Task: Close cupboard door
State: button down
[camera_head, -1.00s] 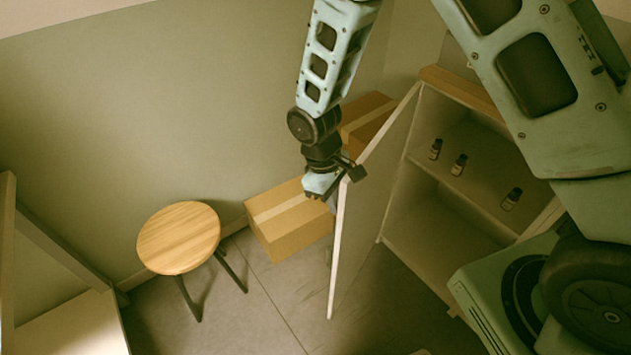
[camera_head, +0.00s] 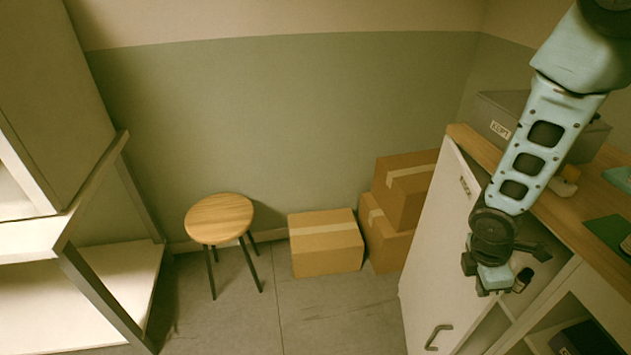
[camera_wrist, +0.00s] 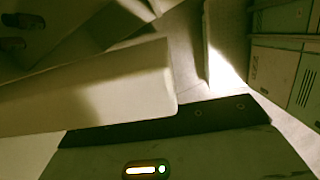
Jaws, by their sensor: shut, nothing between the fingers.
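The cupboard door (camera_head: 440,240) is a pale panel at the right of the head view. It stands partly open, with its outer face, a small label and a curved handle (camera_head: 436,337) showing. My gripper (camera_head: 492,291) is shut and empty. It is near the door's right edge, in front of the cupboard opening. I cannot tell whether it touches the door. In the wrist view a pale panel edge, likely the door (camera_wrist: 110,85), crosses close in front of the gripper body. One small dark bottle (camera_head: 522,280) shows inside, beside the gripper.
A wooden worktop (camera_head: 560,205) tops the cupboard, with a grey box (camera_head: 500,115) on it. Cardboard boxes (camera_head: 326,245) and a round stool (camera_head: 219,218) stand by the wall. A pale shelf unit (camera_head: 100,290) is at left. The floor between is clear.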

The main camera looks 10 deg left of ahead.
jog(key=d, duration=0.8)
jog(key=shift+w+d+n, duration=0.25)
jog(key=shift+w+n, duration=0.05)
jog(key=shift+w, duration=0.1)
jog(key=shift+a, duration=0.1)
